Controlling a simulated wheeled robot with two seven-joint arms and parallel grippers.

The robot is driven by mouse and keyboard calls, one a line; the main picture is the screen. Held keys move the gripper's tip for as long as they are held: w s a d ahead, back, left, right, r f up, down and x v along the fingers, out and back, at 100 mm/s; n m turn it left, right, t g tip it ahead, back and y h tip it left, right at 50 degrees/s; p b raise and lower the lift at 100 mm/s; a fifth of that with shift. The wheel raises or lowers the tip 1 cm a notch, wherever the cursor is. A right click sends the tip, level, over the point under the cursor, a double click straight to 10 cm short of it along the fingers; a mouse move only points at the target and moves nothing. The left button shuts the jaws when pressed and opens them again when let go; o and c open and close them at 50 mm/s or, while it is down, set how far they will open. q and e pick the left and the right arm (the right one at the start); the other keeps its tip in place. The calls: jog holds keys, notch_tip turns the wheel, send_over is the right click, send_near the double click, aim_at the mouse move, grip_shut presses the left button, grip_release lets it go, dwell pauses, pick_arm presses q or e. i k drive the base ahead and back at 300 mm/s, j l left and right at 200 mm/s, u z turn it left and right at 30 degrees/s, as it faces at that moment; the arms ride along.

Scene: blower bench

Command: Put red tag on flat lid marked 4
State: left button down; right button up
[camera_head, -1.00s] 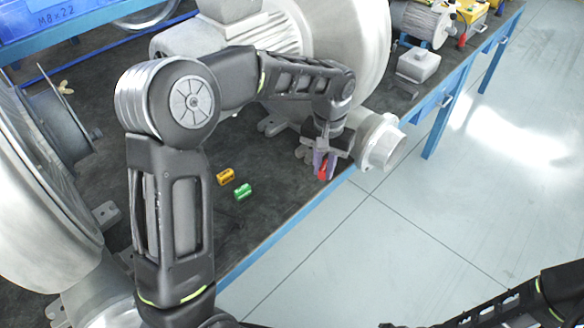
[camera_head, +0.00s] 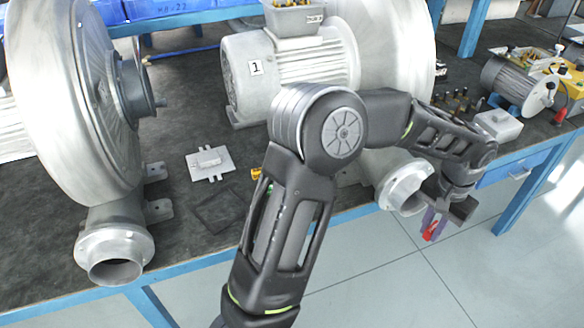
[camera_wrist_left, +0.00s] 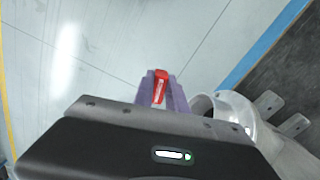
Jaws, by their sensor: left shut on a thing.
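My left gripper (camera_head: 433,226) is shut on the red tag (camera_head: 431,231). It holds the tag out past the bench's front edge, over the floor, just right of a blower outlet. In the left wrist view the red tag (camera_wrist_left: 160,86) sits between the purple fingertips (camera_wrist_left: 161,92), with floor behind it. No lid marked 4 can be read in either view. A grey box with a raised top (camera_head: 498,125) stands on the bench at the right, with no legible mark. My right gripper is not in view.
A blower motor carries a label 1 (camera_head: 256,68). A left blower's outlet (camera_head: 112,257) sticks out over the bench edge. A pale flat plate with a block (camera_head: 210,162) lies on the dark bench top (camera_head: 180,215). A yellow tag (camera_head: 256,173) is partly behind my arm.

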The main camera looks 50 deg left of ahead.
aim_at(209, 157)
jog(key=l+u, duration=0.25)
jog(key=u, duration=0.95)
jog(key=i+l, duration=0.05)
